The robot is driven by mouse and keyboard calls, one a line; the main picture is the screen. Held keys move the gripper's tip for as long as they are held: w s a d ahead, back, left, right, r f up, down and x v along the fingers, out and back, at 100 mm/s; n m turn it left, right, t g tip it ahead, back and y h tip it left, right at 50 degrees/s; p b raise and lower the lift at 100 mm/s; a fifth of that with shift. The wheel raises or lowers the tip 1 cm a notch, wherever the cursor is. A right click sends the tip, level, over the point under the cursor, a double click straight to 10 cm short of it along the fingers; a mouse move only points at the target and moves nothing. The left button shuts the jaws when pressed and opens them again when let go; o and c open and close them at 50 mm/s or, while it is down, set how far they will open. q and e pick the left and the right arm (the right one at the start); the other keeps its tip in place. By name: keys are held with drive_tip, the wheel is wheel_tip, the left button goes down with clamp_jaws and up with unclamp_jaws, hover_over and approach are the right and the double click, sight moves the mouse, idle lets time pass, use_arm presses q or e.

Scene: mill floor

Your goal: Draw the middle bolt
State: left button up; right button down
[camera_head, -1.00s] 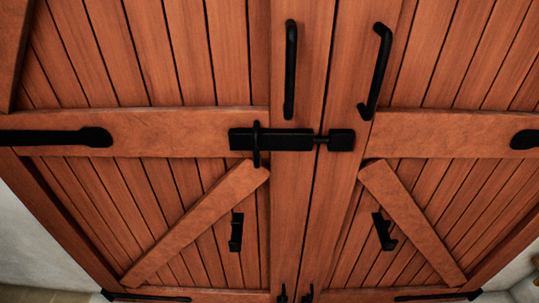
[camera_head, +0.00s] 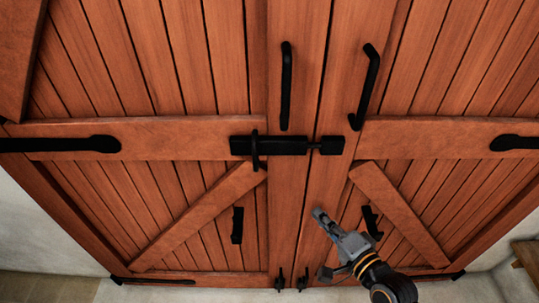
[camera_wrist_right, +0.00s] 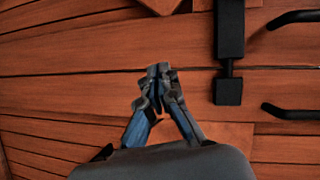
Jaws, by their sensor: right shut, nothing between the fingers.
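The middle bolt (camera_head: 285,145) is a black sliding bolt lying level across the seam of the wooden double door (camera_head: 180,75). It has an upright knob (camera_head: 255,149) near its left end, and its right end sits in a black keeper (camera_head: 332,145) on the right leaf. In the right wrist view the bolt (camera_wrist_right: 230,30) shows at upper right, with the keeper (camera_wrist_right: 228,91) below it. My right gripper (camera_head: 318,213) is shut and empty, below the bolt and apart from it. It shows in the wrist view (camera_wrist_right: 158,70) too. My left gripper is out of view.
Two long black pull handles (camera_head: 286,86) (camera_head: 364,87) stand above the bolt. Short black brackets (camera_head: 237,225) (camera_head: 371,222) sit lower on each leaf. Small black fittings (camera_head: 280,280) are at the door's foot. A wooden piece (camera_head: 526,256) stands at lower right.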

sight(256, 153)
wheel_tip(256, 153, up, 11)
drive_tip(key=s+a+y, duration=0.2)
drive_tip(key=shift+s+a+m+t+p, duration=0.25)
drive_tip(key=shift+a+m+t+p, duration=0.05)
drive_tip(key=shift+m+t, duration=0.1)
drive_tip(key=s+a+p+x, duration=0.1)
drive_tip(key=p+x, duration=0.3)
drive_tip(key=x, duration=0.8)
drive_tip(key=shift+a+p, duration=0.3)
drive_tip(key=shift+a, duration=0.7)
